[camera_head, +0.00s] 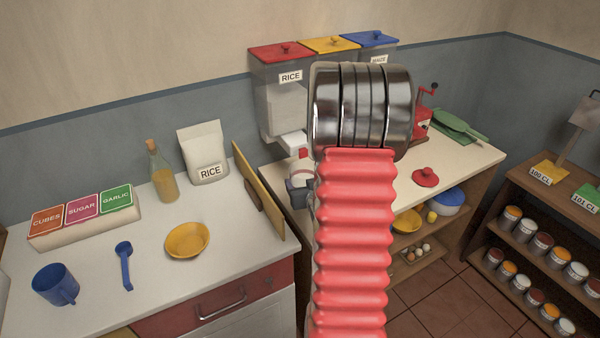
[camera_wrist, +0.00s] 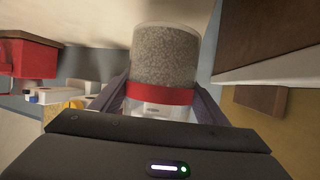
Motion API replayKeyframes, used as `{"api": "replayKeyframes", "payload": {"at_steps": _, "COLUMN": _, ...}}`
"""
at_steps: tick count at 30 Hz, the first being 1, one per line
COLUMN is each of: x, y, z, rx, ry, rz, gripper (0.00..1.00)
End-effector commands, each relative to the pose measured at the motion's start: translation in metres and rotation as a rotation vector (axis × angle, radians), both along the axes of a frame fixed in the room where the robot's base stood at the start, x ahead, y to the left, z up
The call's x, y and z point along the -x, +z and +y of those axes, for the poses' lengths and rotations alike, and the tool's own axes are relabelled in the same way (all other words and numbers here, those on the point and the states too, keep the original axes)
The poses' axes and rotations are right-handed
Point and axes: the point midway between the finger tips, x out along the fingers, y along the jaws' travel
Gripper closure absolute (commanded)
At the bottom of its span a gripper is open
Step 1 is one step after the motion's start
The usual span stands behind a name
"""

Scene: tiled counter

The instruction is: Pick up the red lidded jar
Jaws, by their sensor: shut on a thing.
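My gripper (camera_wrist: 160,95) is shut on a clear jar (camera_wrist: 165,58) with grey grainy contents and a red band, seen in the wrist view. A dark finger presses on each side of it. The band is towards the gripper; I cannot tell whether it is the lid. In the head view my red ribbed arm hides most of the gripper, and only a dark part shows left of the arm, below the dispenser. A red lid with a knob (camera_head: 425,177) lies on the right counter.
A red-lidded RICE dispenser (camera_head: 285,100) hangs on the wall behind. A wooden board (camera_head: 258,190) stands upright at the left counter's edge. That counter holds a yellow bowl (camera_head: 187,240), a glass bottle (camera_head: 162,180) and a blue mug (camera_head: 55,284). A shelf of cans (camera_head: 550,255) is at right.

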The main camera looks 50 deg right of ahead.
Motion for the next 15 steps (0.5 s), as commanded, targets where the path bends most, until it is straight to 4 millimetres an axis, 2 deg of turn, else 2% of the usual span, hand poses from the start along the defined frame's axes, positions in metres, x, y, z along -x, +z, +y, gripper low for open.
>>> {"api": "replayKeyframes", "payload": {"at_steps": 6, "x": 0.038, "y": 0.002, "z": 0.023, "rx": 0.003, "ry": -0.002, "rz": -0.003, "gripper": 0.86}}
{"api": "replayKeyframes", "payload": {"at_steps": 15, "x": 0.065, "y": 0.002, "z": 0.041, "rx": 0.003, "ry": -0.002, "rz": -0.003, "gripper": 0.86}}
